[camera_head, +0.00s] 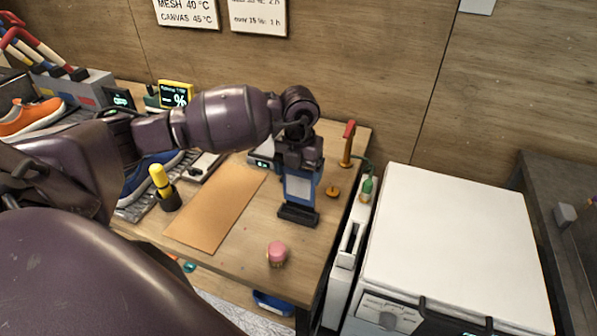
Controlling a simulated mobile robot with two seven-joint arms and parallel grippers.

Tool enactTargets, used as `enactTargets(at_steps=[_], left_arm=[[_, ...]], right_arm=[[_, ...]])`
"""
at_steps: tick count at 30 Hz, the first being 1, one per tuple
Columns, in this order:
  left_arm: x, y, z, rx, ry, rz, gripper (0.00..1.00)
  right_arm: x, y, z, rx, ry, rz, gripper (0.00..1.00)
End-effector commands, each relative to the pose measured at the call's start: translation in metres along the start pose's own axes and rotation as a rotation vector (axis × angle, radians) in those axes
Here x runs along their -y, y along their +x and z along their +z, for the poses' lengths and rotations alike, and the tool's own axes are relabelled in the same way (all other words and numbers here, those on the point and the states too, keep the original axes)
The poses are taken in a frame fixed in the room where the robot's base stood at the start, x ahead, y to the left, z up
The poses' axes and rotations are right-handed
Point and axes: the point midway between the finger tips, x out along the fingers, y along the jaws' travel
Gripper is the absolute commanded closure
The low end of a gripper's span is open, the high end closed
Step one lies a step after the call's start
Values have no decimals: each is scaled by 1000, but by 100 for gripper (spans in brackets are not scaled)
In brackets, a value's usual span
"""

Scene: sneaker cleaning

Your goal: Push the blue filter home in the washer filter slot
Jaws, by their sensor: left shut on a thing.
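My left gripper (299,160) reaches in from the left and points down over the right part of the table. It is shut on a blue-framed piece with a pale panel, which looks like the blue filter (300,187). A dark bar shows at the lower end of this piece; I cannot tell whether it touches the table. The white washer (455,240) stands to the right of the table, with a dial on its front. The gripper is left of the washer and apart from it. My right gripper is out of view.
A narrow white unit (345,262) with a dark opening stands between table and washer. A pink-topped brush (277,252), a tan mat (215,208), a yellow-handled tool (160,180) and a red-handled tool (348,143) are on the table. The washer top is clear.

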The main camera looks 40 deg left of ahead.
Motion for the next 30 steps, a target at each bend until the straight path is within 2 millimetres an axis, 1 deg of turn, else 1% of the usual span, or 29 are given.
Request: enactTargets(at_steps=[1, 13, 19, 22, 30], left_arm=[[0, -6, 0, 3, 0, 0, 36], [0, -32, 0, 1, 0, 0, 36], [0, -44, 0, 0, 0, 1, 36], [0, -47, 0, 0, 0, 1, 36], [0, -46, 0, -1, 0, 0, 36]], right_arm=[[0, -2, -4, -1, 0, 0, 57], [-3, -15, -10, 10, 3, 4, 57], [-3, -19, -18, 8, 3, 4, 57], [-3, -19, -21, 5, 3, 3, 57], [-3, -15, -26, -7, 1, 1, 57]])
